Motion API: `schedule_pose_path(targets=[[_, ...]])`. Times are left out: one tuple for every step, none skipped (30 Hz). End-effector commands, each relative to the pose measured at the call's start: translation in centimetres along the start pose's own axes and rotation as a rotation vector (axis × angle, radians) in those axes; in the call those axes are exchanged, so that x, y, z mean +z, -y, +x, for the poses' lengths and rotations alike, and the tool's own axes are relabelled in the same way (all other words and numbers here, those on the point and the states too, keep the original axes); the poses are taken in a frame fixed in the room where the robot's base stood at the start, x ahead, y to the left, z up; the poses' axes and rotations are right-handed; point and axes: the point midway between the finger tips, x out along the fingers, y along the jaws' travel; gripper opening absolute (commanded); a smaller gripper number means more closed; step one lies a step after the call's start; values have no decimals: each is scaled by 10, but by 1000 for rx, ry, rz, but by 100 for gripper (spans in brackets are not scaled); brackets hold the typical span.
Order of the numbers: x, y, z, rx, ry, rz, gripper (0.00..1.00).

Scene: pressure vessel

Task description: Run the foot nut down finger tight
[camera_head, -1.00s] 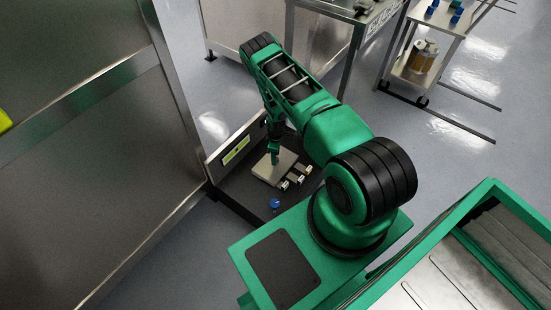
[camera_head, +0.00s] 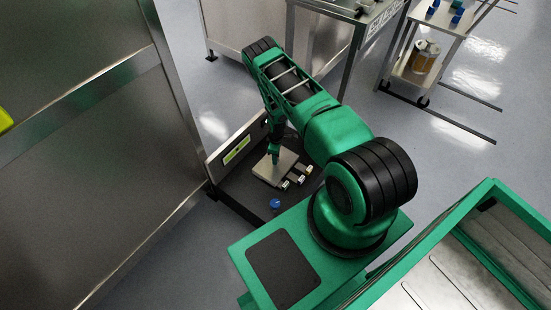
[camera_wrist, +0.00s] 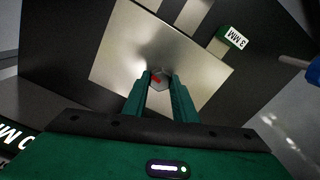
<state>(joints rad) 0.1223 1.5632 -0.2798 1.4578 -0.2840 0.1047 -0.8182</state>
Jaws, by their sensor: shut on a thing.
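The foot nut (camera_wrist: 158,79) shows in the wrist view as a small grey hexagonal piece with a red mark on it. It sits over a square metal plate (camera_wrist: 120,50). My gripper (camera_wrist: 160,84) is shut on the nut, with one green finger on each side of it. In the head view my gripper (camera_head: 275,157) points down onto the same plate (camera_head: 265,172), and the nut is hidden there. How far the nut is threaded down cannot be told.
Several small blocks (camera_head: 300,179) lie beside the plate on a dark base; one green block (camera_wrist: 234,37) reads "3 MM". A blue-topped piece (camera_head: 275,203) stands nearer. A large metal panel (camera_head: 80,150) rises at the left. A cart (camera_head: 425,60) stands at the back right.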

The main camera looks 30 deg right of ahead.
Motion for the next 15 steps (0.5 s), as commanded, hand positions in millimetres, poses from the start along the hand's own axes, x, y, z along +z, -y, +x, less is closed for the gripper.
schedule_pose_path(targets=[[0, -2, -1, 4, -1, 19, 3], [1, -3, -1, 4, 0, 31, 3], [1, -3, -1, 5, 0, 51, 3], [1, -3, -1, 5, 0, 68, 3], [0, -3, -1, 5, -1, 85, 3], [0, -3, -1, 4, -1, 112, 3], [0, -3, -1, 5, -1, 134, 3], [0, -3, -1, 5, -1, 157, 3], [0, -3, -1, 5, -1, 191, 3], [0, -3, -1, 5, -2, 218, 3], [0, -3, -1, 5, -2, 244, 3], [1, -3, -1, 5, -1, 281, 3], [0, -3, -1, 5, -2, 309, 3], [0, -3, -1, 5, -2, 337, 3], [0, -3, -1, 5, -2, 375, 3]])
